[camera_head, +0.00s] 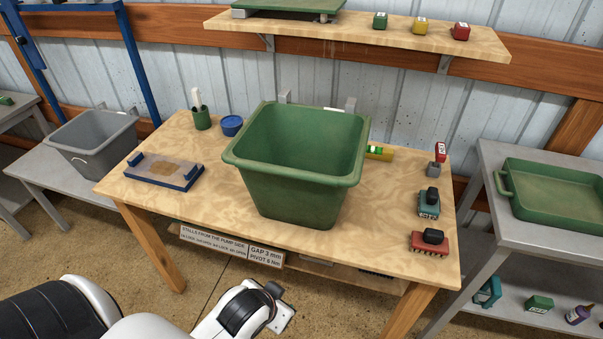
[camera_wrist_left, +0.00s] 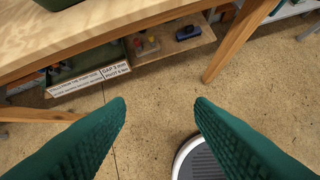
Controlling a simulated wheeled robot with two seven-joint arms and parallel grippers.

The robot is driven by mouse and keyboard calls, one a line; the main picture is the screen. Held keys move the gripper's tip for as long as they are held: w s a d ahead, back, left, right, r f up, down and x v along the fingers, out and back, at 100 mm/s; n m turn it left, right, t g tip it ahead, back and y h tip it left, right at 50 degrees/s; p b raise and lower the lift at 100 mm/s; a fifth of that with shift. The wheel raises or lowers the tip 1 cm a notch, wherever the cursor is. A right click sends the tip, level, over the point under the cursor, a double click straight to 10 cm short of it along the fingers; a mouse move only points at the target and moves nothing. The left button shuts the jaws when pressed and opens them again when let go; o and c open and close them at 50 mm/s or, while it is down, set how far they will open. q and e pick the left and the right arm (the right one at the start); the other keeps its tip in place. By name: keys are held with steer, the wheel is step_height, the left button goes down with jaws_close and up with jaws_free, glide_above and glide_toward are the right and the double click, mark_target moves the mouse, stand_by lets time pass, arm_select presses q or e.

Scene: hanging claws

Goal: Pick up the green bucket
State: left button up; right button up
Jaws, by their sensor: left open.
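The large green bucket (camera_head: 300,190) stands upright and empty in the middle of the wooden table (camera_head: 385,250). A dark green bottom edge of it (camera_wrist_left: 58,3) just shows at the top left of the left wrist view. My left arm comes in low at the front of the head view, and its wrist is in front of the table. My left gripper (camera_wrist_left: 160,103) is open and empty over the floor, apart from the bucket and below the tabletop. Its fingers do not show clearly in the head view. My right gripper is out of view.
A blue-edged tray (camera_head: 165,172), green cup (camera_head: 202,118) and blue bowl (camera_head: 232,126) sit left of the bucket. A yellow level (camera_head: 380,153) and red and teal brushes stand right. A wooden shelf (camera_head: 360,32) hangs behind. A sign (camera_wrist_left: 88,80) shows under the tabletop.

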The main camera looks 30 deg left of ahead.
arm_select(q)
steer(key=w+a+r+t, duration=0.1)
steer(key=w+r+t, duration=0.6)
steer(key=r, duration=0.5)
steer(key=w+a+r+t, duration=0.1)
steer(key=w+r+t, duration=0.5)
steer(key=w+r, duration=0.4)
steer(key=d+r+m+t+h, duration=0.2)
steer(key=d+r+m+h, duration=0.3)
steer(key=r+m+h, duration=0.35)
steer(key=m+g+y, duration=0.5)
steer(key=m+g, duration=0.1)
steer(key=g, duration=1.1)
glide_toward(287, 178)
steer(key=w+a, duration=0.1)
steer(key=a, duration=0.1)
steer(key=p+x, duration=0.1)
steer(key=x, duration=0.5)
steer(key=shift+w+d+f+p, duration=0.2)
steer(key=shift+f+p, duration=0.1)
steer(key=shift+p, duration=0.1)
steer(key=p+x, duration=0.2)
steer(key=x, duration=0.3)
steer(key=shift+s+d, duration=0.2)
steer(key=shift+w+f, duration=0.1)
steer(key=shift+f, duration=0.1)
